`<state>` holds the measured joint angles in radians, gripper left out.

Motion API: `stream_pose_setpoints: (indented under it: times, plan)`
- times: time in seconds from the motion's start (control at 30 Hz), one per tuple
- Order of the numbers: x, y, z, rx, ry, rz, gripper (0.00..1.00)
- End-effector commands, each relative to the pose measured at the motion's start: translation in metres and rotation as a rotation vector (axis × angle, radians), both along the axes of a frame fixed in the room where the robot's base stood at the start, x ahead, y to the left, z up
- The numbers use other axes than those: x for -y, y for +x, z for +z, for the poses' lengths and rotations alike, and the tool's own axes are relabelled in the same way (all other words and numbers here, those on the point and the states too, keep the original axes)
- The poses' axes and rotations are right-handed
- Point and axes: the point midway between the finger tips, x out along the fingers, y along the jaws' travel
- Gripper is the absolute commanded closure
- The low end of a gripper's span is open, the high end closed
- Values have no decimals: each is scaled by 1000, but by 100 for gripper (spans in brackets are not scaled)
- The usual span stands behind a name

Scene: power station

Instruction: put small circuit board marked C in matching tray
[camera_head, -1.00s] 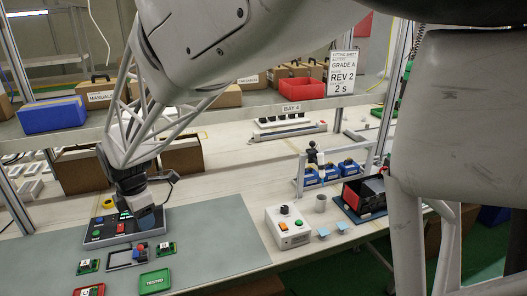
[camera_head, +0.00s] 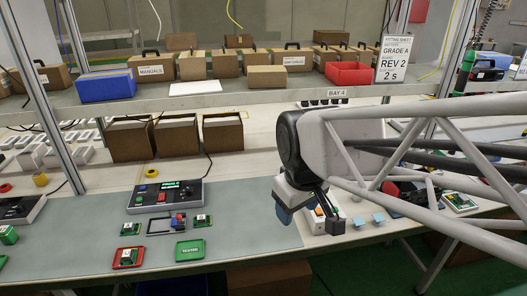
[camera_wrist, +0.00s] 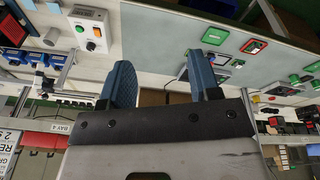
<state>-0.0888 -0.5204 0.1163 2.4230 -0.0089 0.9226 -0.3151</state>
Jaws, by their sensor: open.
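Two small green circuit boards with white labels, a left one (camera_head: 130,229) and a right one (camera_head: 201,221), lie on the grey mat either side of a dark fixture (camera_head: 154,226). Their letters are too small to read. A red tray (camera_head: 117,265) holds what looks like a green board with a white label. A green tray (camera_head: 189,250), apparently marked TESTED, looks empty. Both trays, red (camera_wrist: 254,46) and green (camera_wrist: 215,37), show in the wrist view.
A control panel (camera_head: 165,197) with a lit screen stands behind the boards. A yellow ring (camera_head: 179,174) and open cardboard boxes (camera_head: 176,136) are farther back. The shelf (camera_head: 230,101) above carries cases and bins. The mat between boards and gripper is clear.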

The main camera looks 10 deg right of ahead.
Motion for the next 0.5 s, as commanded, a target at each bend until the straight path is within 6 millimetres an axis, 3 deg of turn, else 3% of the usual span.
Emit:
stream_pose_setpoints:
  times: [0.2,0.5]
  plan:
    - [26,-46,-4,23,47,-285,43]
    - [35,-66,-8,32,72,-423,43]
